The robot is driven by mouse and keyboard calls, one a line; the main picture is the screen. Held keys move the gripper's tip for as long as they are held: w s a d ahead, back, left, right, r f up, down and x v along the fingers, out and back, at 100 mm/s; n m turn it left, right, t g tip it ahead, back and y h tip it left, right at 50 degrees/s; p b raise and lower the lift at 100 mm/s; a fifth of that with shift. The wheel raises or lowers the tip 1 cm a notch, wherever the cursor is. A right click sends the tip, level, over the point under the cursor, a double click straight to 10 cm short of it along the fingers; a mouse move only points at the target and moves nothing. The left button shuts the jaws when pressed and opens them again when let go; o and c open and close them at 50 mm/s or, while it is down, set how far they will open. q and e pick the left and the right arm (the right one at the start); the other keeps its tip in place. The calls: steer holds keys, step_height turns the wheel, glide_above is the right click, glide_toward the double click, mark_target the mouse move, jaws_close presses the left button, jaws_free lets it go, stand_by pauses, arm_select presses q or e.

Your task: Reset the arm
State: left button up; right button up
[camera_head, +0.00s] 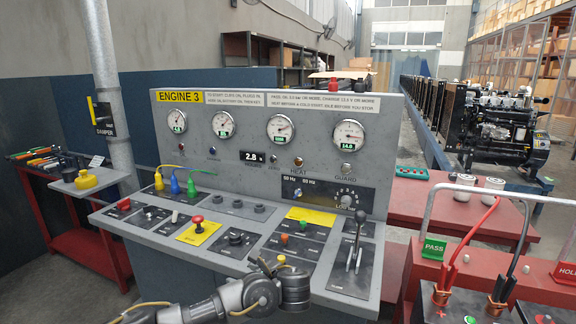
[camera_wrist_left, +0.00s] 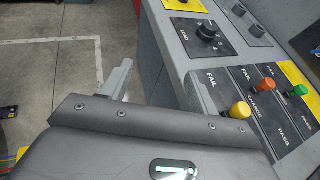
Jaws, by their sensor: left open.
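My left arm comes in at the bottom of the head view, bent low over the front edge of the grey engine console (camera_head: 190,240). My left gripper (camera_head: 268,268) is by the console's front edge, near a yellow button (camera_head: 281,258). In the left wrist view the gripper's dark housing fills the lower part, and its grey fingers stand apart with nothing visible between them. The yellow button (camera_wrist_left: 240,110) shows beside the gripper there; I cannot tell if they touch. My right gripper is not in view.
A tall lever (camera_head: 357,240) rises at the console's right. A red mushroom button (camera_head: 198,222) and several knobs stand on the desk. A red trolley (camera_head: 85,245) is at left; a red bench with PASS sign (camera_head: 434,249) and cable clamps is at right.

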arm_select(q)
steer(key=s+f+n+g+h, duration=0.2)
steer(key=f+n+h, duration=0.1)
steer(key=f, duration=0.9)
steer(key=s+f+n+g+h, duration=0.2)
steer(key=s+f, duration=0.1)
steer(key=f, duration=1)
steer(key=s+a+f+n+g+h, duration=0.1)
steer(key=s+a+f+n+h, duration=0.15)
steer(key=s+f, duration=0.4)
steer(key=s+a+f+n+g+h, duration=0.1)
steer(key=s+f+n+g, duration=0.2)
steer(key=f, duration=0.7)
steer(key=s+a+f+n+h, duration=0.1)
steer(key=s+a+f+n, duration=0.25)
steer(key=s+f, duration=0.55)
steer(key=s+a+f+n, duration=0.2)
steer(key=s+f+n, duration=0.3)
steer(key=s, duration=0.9)
steer(key=s+a+f+n, duration=0.2)
steer(key=s+a, duration=0.1)
steer(key=s, duration=0.7)
steer(key=s+a+f+n, duration=0.3)
steer(key=s+a, duration=0.1)
steer(key=s, duration=0.7)
steer(key=shift+s, duration=0.15)
steer(key=shift+f, duration=0.1)
steer(key=shift+c, duration=0.2)
